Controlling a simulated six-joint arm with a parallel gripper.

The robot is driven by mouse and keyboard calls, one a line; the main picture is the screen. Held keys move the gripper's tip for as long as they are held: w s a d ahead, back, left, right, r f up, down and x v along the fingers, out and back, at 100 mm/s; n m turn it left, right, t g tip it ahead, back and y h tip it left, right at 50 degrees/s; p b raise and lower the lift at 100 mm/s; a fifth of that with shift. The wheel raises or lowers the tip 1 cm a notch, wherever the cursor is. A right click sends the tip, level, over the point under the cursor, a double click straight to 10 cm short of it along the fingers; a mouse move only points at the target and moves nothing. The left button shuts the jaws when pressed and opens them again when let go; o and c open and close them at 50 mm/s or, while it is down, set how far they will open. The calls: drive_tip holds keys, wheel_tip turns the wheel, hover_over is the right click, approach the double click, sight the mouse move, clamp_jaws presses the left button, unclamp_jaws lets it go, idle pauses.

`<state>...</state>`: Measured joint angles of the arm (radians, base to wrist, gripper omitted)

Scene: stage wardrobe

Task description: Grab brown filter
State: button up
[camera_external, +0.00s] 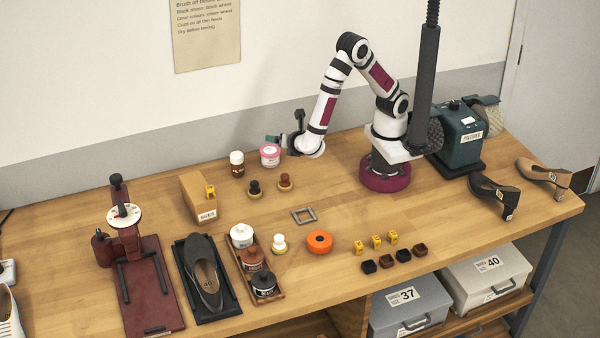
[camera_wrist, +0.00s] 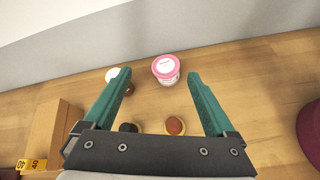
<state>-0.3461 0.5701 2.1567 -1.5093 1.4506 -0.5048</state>
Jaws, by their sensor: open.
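My gripper (camera_external: 280,140) is raised above the back of the table, near the wall. In the wrist view its two teal fingers (camera_wrist: 157,80) are spread apart with nothing held between them. I cannot tell which thing is the brown filter. The brown-topped knob also shows in the wrist view (camera_wrist: 175,126), low between the fingers. My gripper is apart from all of these.
A pink-lidded tub (camera_external: 270,155) and a white-capped brown bottle (camera_external: 237,164) stand below my gripper. A dark-topped knob (camera_external: 254,188) is beside the brown-topped one. Yellow number tags (camera_external: 376,242), an orange ring (camera_external: 319,242) and a metal frame (camera_external: 303,216) lie further forward.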

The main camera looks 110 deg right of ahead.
sight(243, 160)
drive_tip(key=w+a+f+n+t, duration=0.3)
drive_tip(key=w+f+n+t, duration=0.25)
drive_tip(key=w+n, duration=0.2)
drive_tip(key=shift+n+g+h, duration=0.25)
drive_tip(key=shift+g+h, duration=0.05)
drive_tip(key=shift+g, duration=0.05)
drive_tip(key=x, duration=1.5)
drive_tip(key=shift+s+d+f, duration=0.25)
drive_tip(key=shift+s+d, duration=0.1)
clamp_jaws()
